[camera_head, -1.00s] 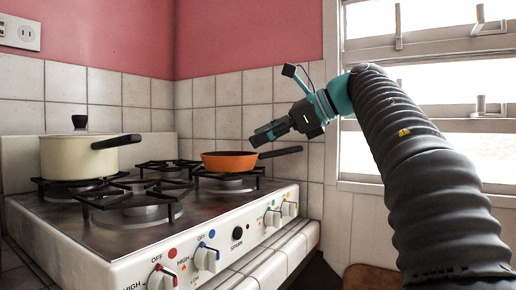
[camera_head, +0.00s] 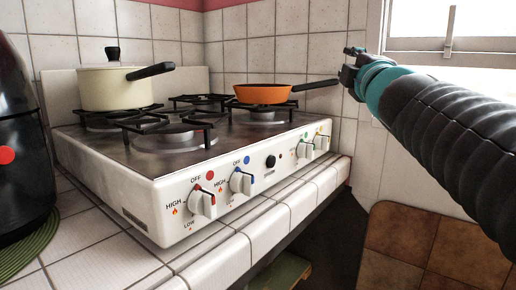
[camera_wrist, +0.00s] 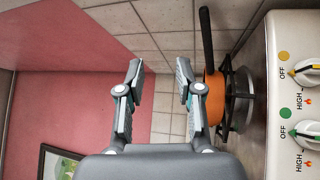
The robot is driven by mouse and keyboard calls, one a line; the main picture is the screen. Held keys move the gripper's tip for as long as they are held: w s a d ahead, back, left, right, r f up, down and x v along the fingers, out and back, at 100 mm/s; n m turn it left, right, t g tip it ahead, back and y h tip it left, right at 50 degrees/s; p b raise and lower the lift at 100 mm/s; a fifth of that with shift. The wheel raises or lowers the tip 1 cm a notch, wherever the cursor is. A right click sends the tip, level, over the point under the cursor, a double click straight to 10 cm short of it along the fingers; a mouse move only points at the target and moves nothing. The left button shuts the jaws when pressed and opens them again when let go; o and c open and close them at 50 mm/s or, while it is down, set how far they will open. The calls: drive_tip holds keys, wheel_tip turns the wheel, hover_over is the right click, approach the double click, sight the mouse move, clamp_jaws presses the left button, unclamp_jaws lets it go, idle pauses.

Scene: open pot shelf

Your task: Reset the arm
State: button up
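My gripper (camera_wrist: 158,95) is open and empty in the wrist view, with a clear gap between its two fingers and the tiled wall beyond. In the head view my gripper (camera_head: 350,70) is at the upper right, beside the end of the pan's handle; whether they touch cannot be told. My arm reaches in from the right edge. The pan (camera_wrist: 214,98) also shows in the wrist view, right of the fingers.
A cream pot (camera_head: 115,88) with a lid stands on the left burner of the white stove (camera_head: 150,200). A black appliance (camera_head: 22,140) stands at the left on a green mat (camera_head: 30,248). A window is at the upper right.

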drive_tip(key=s+d+f+m+g+h, duration=0.1)
drive_tip(key=s+f+m+g, duration=0.2)
drive_tip(key=f, duration=0.4)
drive_tip(key=s+d+f+m+g+h, duration=0.1)
drive_tip(key=s+f+m+g, duration=0.1)
drive_tip(key=f+m, duration=0.35)
drive_tip(key=s+d+f+m+g+h, duration=0.1)
drive_tip(key=s+f+m+g, duration=0.15)
drive_tip(key=f, duration=0.65)
drive_tip(key=s+a+f+m+g+y, duration=0.1)
drive_tip(key=s+a+f+m+g, duration=0.1)
drive_tip(key=s+f, duration=0.6)
drive_tip(key=s+a+f+m+g+y, duration=0.1)
drive_tip(key=s+a+f+m+g, duration=0.2)
drive_tip(key=s+f, duration=0.6)
wheel_tip(320, 180, down, 5)
drive_tip(key=shift+a+f+m+g+y, duration=0.25)
drive_tip(key=shift+m+g, duration=0.35)
drive_tip(key=shift+g, duration=0.65)
